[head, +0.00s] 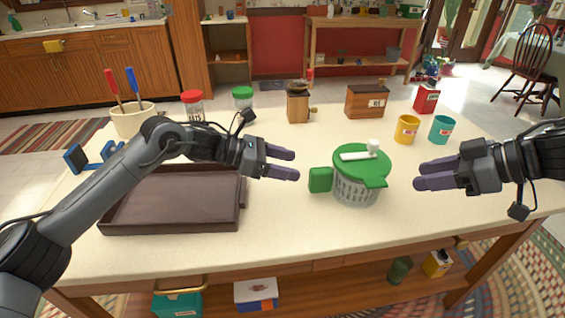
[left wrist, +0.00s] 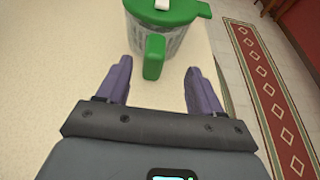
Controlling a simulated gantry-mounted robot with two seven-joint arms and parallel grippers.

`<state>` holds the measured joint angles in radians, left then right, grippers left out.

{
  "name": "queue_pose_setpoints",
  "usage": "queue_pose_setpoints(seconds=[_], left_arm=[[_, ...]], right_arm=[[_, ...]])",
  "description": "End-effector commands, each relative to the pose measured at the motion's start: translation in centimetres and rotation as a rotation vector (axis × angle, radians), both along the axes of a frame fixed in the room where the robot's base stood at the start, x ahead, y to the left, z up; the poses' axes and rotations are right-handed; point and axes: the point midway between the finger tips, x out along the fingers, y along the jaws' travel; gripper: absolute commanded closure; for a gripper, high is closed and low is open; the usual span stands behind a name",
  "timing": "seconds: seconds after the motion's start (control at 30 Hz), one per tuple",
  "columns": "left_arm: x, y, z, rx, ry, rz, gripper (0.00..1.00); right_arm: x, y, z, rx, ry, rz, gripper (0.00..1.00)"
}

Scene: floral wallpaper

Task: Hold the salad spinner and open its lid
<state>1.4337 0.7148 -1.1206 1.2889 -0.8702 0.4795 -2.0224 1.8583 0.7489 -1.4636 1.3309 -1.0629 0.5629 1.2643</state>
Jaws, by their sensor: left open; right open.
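The salad spinner (head: 355,190) stands upright on the table, with a slotted grey body. Its green lid (head: 361,163) is on top, with a white crank handle (head: 367,152). A green side handle (head: 320,180) sticks out to the left. My left gripper (head: 296,165) is open and empty, left of that handle and apart from it. In the left wrist view the side handle (left wrist: 154,56) lies ahead, between the directions of the two fingers (left wrist: 160,85). My right gripper (head: 417,183) is open and empty, to the right of the spinner and not touching it.
A dark brown tray (head: 170,226) lies on the table (head: 290,235) under my left arm. Jars, a wooden grinder (head: 298,107), a wooden box (head: 367,102) and two cups (head: 407,129) stand behind. The table in front of the spinner is clear.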

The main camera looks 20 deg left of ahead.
Motion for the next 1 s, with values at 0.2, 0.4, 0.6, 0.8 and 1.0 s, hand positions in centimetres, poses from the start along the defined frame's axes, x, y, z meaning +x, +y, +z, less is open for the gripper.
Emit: queue_pose_setpoints(seconds=[0.2,0.4,0.6,0.8,1.0], left_arm=[[0.7,-0.3,-0.8,0.021,0.003,0.015,0.34],[1.7,-2.9,-1.8,0.021,0.002,0.014,0.34],[2.8,-5.5,-3.0,0.021,0.004,0.016,0.34],[3.6,-7.3,-3.9,0.02,0.002,0.015,0.34],[3.9,-8.2,-4.3,0.02,0.003,0.016,0.34]], right_arm=[[0.0,0.0,0.0,0.0,0.0,0.0,0.57],[0.0,0.0,0.0,0.0,0.0,0.0,0.57],[0.0,0.0,0.0,0.0,0.0,0.0,0.57],[0.0,0.0,0.0,0.0,0.0,0.0,0.57],[0.0,0.0,0.0,0.0,0.0,0.0,0.57]])
